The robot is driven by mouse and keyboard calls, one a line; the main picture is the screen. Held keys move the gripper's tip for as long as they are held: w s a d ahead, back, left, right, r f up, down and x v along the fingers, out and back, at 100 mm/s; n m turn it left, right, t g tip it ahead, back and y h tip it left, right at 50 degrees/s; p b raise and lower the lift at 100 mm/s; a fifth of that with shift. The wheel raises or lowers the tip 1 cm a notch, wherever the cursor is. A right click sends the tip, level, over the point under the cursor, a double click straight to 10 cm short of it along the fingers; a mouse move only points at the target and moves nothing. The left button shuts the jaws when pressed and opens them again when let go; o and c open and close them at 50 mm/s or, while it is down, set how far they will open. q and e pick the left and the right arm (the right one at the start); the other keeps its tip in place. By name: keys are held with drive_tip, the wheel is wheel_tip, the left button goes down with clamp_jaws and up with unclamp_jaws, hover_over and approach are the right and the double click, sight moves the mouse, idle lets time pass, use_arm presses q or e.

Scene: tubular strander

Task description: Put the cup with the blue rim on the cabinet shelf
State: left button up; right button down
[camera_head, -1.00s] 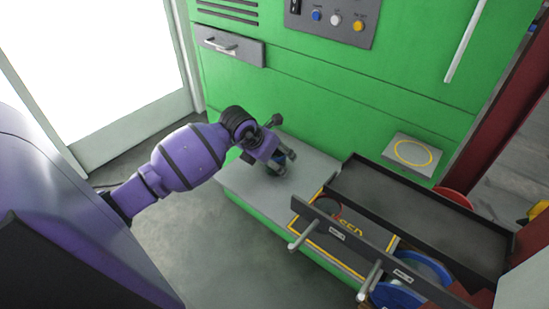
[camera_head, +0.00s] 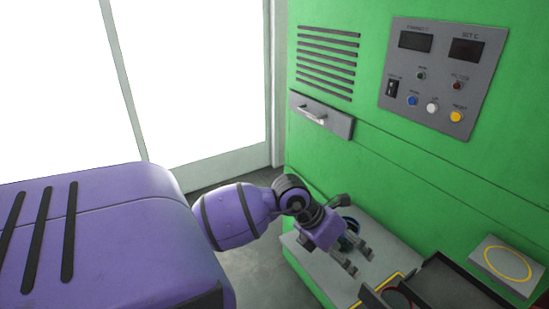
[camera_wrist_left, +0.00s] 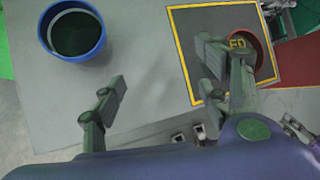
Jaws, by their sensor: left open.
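The cup with the blue rim (camera_wrist_left: 72,34) stands on a grey counter at the upper left of the left wrist view, dark inside. In the head view, the cup (camera_head: 349,241) is partly hidden behind my left gripper (camera_head: 360,262). My left gripper (camera_wrist_left: 160,66) is open and empty, with the cup outside its fingers on the left. A small grey shelf with a yellow ring (camera_head: 507,262) juts from the green cabinet (camera_head: 375,170) at the right of the head view; it is bare. My right gripper is out of view.
A yellow-edged square (camera_wrist_left: 195,85) on the counter holds a red-rimmed round container (camera_wrist_left: 262,52) beside the right finger. A black tray (camera_head: 450,287) lies in front of the small shelf. A drawer handle (camera_head: 311,113) and button panel (camera_head: 442,75) are on the cabinet front.

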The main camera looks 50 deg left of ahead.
use_arm(q)
drive_tip(key=s+d+f+h, duration=0.1)
drive_tip(key=d, duration=0.1)
drive_tip(key=s+d+f+n+h, duration=0.1)
drive_tip(key=d, duration=0.2)
drive_tip(key=s+d+h, duration=0.2)
drive_tip(key=shift+d+f+n, duration=0.3)
drive_tip(key=shift+f+n, duration=0.1)
drive_tip(key=d+n, duration=0.1)
drive_tip(key=s+d+t+h, duration=0.1)
drive_tip(key=s+d+n+h, duration=0.1)
drive_tip(key=d, duration=0.1)
drive_tip(key=shift+s+r+n+t, duration=0.2)
drive_tip(key=shift+n+t, duration=0.1)
drive_tip(key=shift+t, duration=0.1)
drive_tip(key=s+a+f+n+t+y, duration=0.2)
drive_tip(key=s+f+n+t+y, duration=0.2)
drive_tip(key=n, duration=0.7)
drive_tip(key=s+a+f+n+t+y, duration=0.3)
drive_tip(key=f+n+y, duration=0.1)
drive_tip(key=n, duration=0.7)
drive_tip(key=s+d+f+n+g+y, duration=0.2)
drive_tip(key=s+f+n+g, duration=0.4)
drive_tip(key=s+f, duration=0.8)
drive_tip(key=s+d+n, duration=0.1)
drive_tip(key=s+n, duration=0.2)
drive_tip(key=shift+s+f+n+g, duration=0.25)
drive_tip(key=shift+n+g, duration=0.05)
drive_tip(key=shift+n, duration=0.1)
